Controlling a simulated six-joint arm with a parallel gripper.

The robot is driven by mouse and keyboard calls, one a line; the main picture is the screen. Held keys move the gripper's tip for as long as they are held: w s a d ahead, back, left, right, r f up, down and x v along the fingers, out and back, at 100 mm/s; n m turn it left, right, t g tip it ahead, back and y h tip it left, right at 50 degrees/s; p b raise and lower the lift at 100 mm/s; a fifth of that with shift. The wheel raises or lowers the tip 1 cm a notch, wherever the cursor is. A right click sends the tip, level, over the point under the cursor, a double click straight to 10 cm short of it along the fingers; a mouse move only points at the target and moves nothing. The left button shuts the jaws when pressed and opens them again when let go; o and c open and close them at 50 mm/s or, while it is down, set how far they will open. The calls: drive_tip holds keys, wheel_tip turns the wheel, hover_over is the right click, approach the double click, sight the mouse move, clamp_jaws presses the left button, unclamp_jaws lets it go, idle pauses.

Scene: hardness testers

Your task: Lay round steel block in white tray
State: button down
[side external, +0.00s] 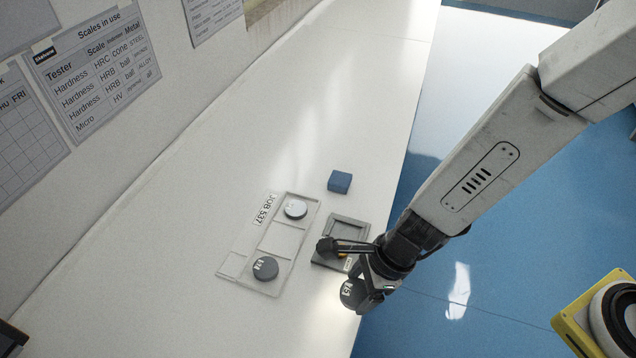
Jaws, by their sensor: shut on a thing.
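My gripper (368,284) is at the right edge of the white bench, shut on a round dark grey block (350,291) with a white mark on its face. The block is tilted, and the fingers partly hide it. It is right of and apart from the white tray (233,268). This shallow, pale tray has compartments and a JOB 537 label beside it. A light silver round block (296,209) lies in its far compartment, and a dark round block (265,268) with a white mark lies in its near part.
A grey square holder (346,229) lies between the tray and my arm; a dark knob-ended bar (328,247) shows over it. A blue block (340,181) stands behind it. The bench beyond is clear. A yellow-framed object (571,320) is at lower right, past the bench edge.

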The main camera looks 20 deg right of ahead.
drive_tip(key=shift+s+d+r, duration=0.5)
drive_tip(key=shift+s+d, duration=0.1)
drive_tip(key=shift+s, duration=0.25)
drive_tip(key=shift+w+a, duration=0.1)
drive_tip(key=shift+w, duration=0.05)
drive_tip(key=shift+w+a+r, duration=0.1)
drive_tip(key=shift+w+a, duration=0.1)
drive_tip(key=shift+w, duration=0.5)
drive_tip(key=shift+w+a+r, duration=0.1)
drive_tip(key=shift+w+a, duration=0.05)
drive_tip(key=shift+w, duration=0.55)
drive_tip(key=w+d, duration=0.1)
drive_tip(key=w, duration=0.9)
drive_tip(key=shift+w+r, duration=0.15)
drive_tip(key=shift+r, duration=0.05)
